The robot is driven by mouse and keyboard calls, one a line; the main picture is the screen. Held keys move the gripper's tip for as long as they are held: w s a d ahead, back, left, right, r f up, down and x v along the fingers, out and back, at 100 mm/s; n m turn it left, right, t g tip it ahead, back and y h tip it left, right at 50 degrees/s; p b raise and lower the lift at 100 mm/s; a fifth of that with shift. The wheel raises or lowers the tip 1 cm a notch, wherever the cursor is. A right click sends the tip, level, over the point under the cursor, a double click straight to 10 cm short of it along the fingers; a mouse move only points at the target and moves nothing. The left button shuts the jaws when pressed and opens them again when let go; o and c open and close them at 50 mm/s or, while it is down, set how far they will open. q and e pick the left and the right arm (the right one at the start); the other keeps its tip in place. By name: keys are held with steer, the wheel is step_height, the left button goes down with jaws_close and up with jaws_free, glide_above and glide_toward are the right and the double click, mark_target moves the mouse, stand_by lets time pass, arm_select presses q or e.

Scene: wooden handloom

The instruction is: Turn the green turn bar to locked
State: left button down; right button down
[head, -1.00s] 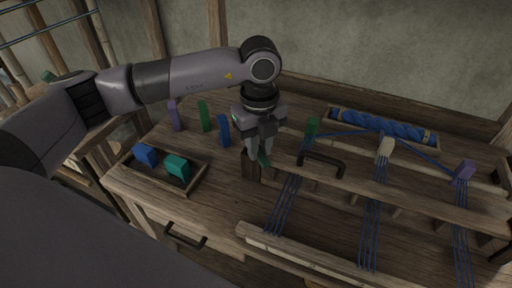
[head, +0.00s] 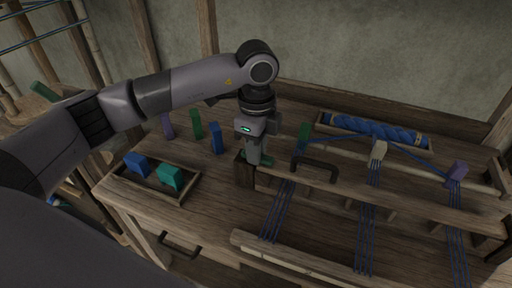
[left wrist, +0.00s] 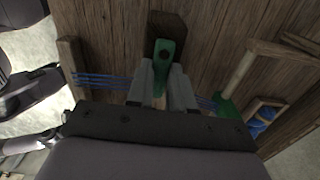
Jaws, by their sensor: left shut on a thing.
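The green turn bar (left wrist: 164,54) sits on a dark wooden block (left wrist: 165,27) at the near left end of the loom beam. In the head view the bar (head: 266,160) shows only in part beside my fingers, on top of the block (head: 244,172). My left gripper (head: 254,161) points down over it from above. In the left wrist view its two fingers (left wrist: 163,82) are closed on the bar from both sides, and the bar's rounded end with a dark pivot sticks out beyond them. My right gripper is not in view.
A dark arched handle (head: 315,164) stands on the beam just right of my gripper. A tray (head: 190,192) with a blue block (head: 137,164) and a teal block (head: 171,176) lies left. Upright purple, green and blue pegs (head: 216,138) stand behind. Blue threads (head: 277,210) run at right.

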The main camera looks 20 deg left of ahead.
arm_select(q)
steer(key=shift+r, duration=0.1)
stand_by(0.4)
steer(key=c, duration=1)
jaws_free()
step_height(320, 180, up, 7)
steer(key=shift+r, duration=0.1)
steer(key=shift+s, duration=0.1)
